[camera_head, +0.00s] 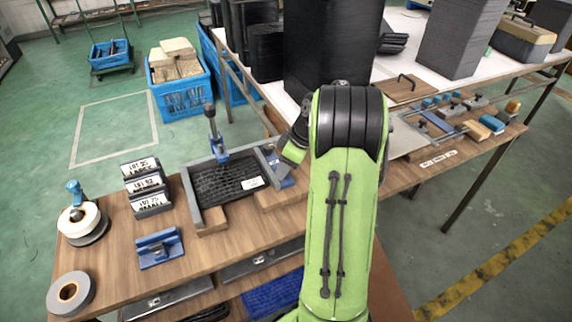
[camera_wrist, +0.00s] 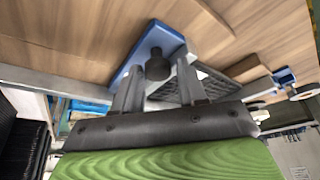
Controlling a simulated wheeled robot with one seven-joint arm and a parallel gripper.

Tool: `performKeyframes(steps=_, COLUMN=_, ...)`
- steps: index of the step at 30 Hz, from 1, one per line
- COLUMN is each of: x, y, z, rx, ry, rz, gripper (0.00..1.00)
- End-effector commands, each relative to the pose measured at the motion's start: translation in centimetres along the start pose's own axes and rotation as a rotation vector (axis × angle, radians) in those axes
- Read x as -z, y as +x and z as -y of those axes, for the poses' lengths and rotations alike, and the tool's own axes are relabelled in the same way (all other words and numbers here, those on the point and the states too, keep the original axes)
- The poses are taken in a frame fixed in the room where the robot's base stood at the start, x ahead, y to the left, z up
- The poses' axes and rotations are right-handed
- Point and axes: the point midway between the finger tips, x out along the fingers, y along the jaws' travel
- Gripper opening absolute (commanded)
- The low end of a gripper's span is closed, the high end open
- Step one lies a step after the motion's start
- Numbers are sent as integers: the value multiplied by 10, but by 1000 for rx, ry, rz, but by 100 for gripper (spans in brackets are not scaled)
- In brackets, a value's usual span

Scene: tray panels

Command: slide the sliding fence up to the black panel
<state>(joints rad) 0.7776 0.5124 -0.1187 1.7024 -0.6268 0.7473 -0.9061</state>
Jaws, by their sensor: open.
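The black panel (camera_head: 228,184) lies in a grey-railed tray on the wooden bench in the head view, with a small white label on it. Part of it shows behind the fingers in the wrist view (camera_wrist: 214,84). The sliding fence, a blue block with a black knob (camera_wrist: 157,66), is close ahead in the wrist view; a bit of its blue (camera_head: 287,178) shows right of the panel in the head view, the rest hidden by my arm. My gripper (camera_wrist: 158,72) is open, its fingers on either side of the knob. I cannot tell whether they touch it.
A blue toggle clamp (camera_head: 217,143) stands at the tray's back edge. Labelled holders (camera_head: 146,185), a blue fixture (camera_head: 159,248) and tape rolls (camera_head: 70,292) are to the left. Tall black stacks (camera_head: 330,50) stand behind.

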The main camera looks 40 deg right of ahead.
Motion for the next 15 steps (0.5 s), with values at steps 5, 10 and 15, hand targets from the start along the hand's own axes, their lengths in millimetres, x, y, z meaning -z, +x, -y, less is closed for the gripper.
performKeyframes(steps=5, x=0, y=-1, z=-1, rx=-2, ry=1, rz=1, gripper=41)
performKeyframes(steps=10, x=0, y=-22, z=-2, rx=-5, ry=3, rz=1, gripper=41)
performKeyframes(steps=15, x=2, y=-72, z=-2, rx=-7, ry=3, rz=0, gripper=41)
